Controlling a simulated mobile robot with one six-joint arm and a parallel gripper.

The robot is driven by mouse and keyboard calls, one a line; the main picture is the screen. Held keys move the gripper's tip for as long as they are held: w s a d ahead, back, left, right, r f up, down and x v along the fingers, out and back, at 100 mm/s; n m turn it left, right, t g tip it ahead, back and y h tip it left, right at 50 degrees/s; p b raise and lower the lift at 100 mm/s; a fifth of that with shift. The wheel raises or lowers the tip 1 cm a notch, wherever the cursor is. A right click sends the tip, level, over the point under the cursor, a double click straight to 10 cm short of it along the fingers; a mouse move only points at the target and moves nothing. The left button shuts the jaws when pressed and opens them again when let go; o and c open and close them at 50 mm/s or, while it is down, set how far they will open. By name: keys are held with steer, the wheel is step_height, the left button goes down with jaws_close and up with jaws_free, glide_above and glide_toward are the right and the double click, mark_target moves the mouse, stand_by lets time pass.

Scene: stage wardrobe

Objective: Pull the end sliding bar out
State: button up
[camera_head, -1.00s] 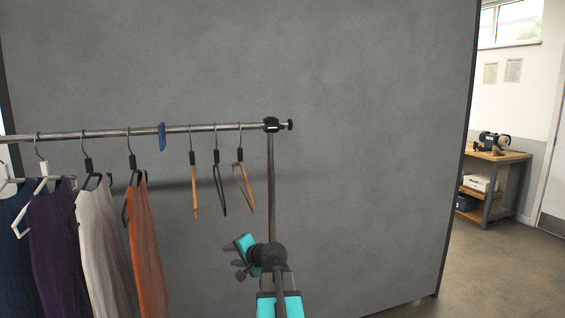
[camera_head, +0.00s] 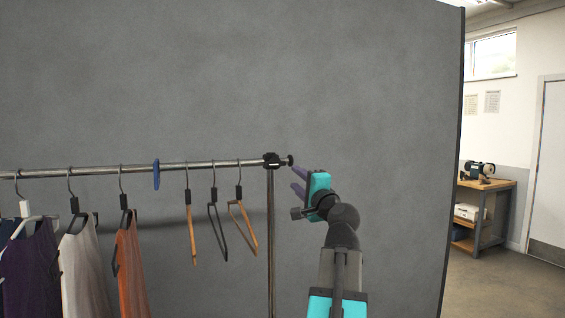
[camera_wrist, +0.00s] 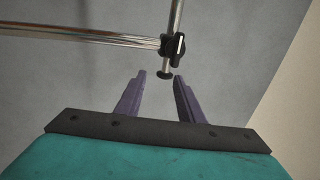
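In the wrist view my gripper (camera_wrist: 161,77) is open and empty, with a gap between the fingers. Contact with the knob is not visible.
Several hangers, some with garments (camera_head: 130,265), hang on the rail (camera_head: 90,170) to the left. A blue divider (camera_head: 156,174) sits on the rail. A grey partition (camera_head: 390,110) stands behind. A workbench (camera_head: 487,184) stands far right. Space right of the post looks clear.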

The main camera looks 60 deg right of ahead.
steer(key=shift+s+r, duration=0.25)
steer(key=shift+r, duration=0.45)
steer(key=shift+d, duration=0.1)
steer(key=shift+p+x, duration=1.3)
steer(key=shift+x, duration=5.5)
steer(key=shift+r, duration=0.15)
jaws_close()
